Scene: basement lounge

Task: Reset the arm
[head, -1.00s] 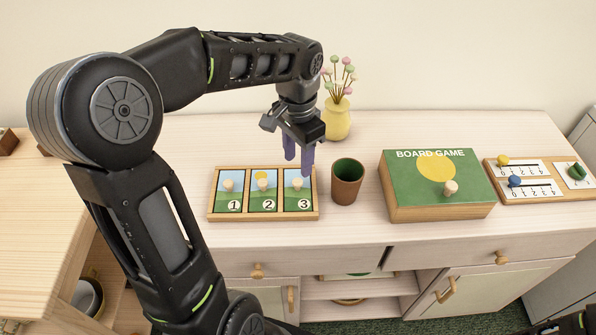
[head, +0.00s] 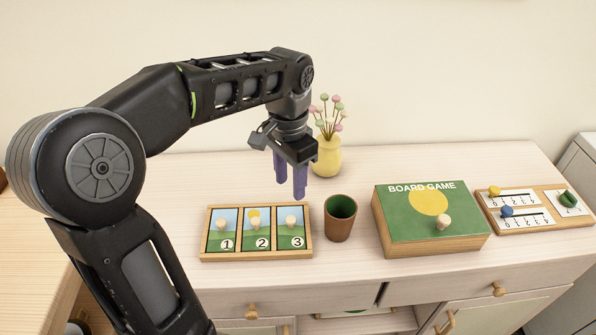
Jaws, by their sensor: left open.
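My left gripper (head: 290,178) hangs with its purple fingers pointing down, open and empty. It appears above and behind the right end of a wooden tray (head: 206,256) that holds three picture cards (head: 257,230) numbered 1, 2 and 3, each with a pale knob. The fingers look clear of the tray and of the brown cup (head: 340,222) beside it. My left arm reaches in from the left side of the picture. My right gripper does not show.
A yellow vase (head: 327,158) with round flowers stands behind the gripper. The green board game box (head: 402,222) and a scoring board (head: 540,192) with colored pieces sit on the right of the cabinet top (head: 185,173). The cabinet's back left is bare.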

